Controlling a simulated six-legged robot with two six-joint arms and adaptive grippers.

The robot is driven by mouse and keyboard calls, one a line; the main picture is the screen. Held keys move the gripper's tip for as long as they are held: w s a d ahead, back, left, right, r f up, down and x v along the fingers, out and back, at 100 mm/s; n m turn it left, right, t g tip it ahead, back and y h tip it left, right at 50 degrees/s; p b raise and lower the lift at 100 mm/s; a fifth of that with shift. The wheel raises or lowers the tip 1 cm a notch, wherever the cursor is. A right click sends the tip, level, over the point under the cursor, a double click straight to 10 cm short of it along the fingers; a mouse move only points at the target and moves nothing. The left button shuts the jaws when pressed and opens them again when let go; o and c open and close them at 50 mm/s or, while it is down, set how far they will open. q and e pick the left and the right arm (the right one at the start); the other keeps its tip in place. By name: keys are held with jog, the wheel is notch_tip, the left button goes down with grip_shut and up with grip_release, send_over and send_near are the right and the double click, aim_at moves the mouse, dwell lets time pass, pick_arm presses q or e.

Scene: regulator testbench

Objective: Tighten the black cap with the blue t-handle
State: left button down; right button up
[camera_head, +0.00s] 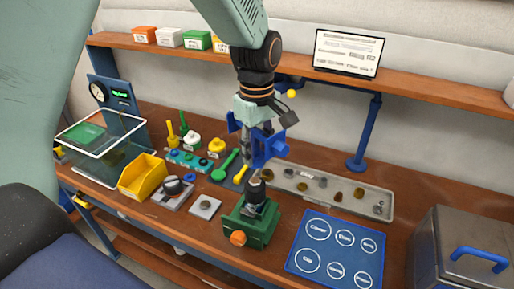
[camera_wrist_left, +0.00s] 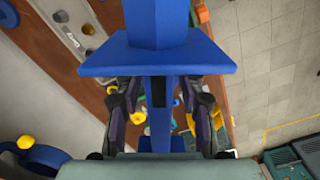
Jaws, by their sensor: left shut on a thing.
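My left gripper (camera_head: 256,140) comes down from the top of the head view and is shut on the blue t-handle (camera_head: 272,148). In the left wrist view, the t-handle (camera_wrist_left: 158,60) fills the middle, its stem between the two fingers. The black cap (camera_head: 256,187) sits on a part held in the green vise (camera_head: 243,225), below the gripper. A gap shows between the t-handle and the cap in the head view; the t-handle's lower end is partly hidden by the gripper. My right gripper is not in view.
A grey tray (camera_head: 384,209) with several small parts lies behind the vise. A blue labelled mat (camera_head: 326,268) is to its right, then a grey metal box (camera_head: 450,225). A yellow bin (camera_head: 142,178) and a clear case (camera_head: 90,155) stand left. A shelf (camera_head: 430,88) runs behind.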

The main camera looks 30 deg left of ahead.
pick_arm(q)
jog(key=shift+w+a, duration=0.1)
jog(key=shift+a, duration=0.05)
jog(key=shift+w+f+b, duration=0.15)
jog(key=shift+f+b, duration=0.25)
notch_tip(320, 180, down, 2)
jog(key=b, duration=0.2)
jog(key=shift+f+b, duration=0.1)
jog(key=shift+b, duration=0.25)
jog(key=shift+a+f+b, duration=0.1)
jog(key=shift+f+b, duration=0.85)
jog(key=shift+b, duration=0.05)
jog(key=shift+f, duration=0.45)
jog(key=shift+p, duration=0.5)
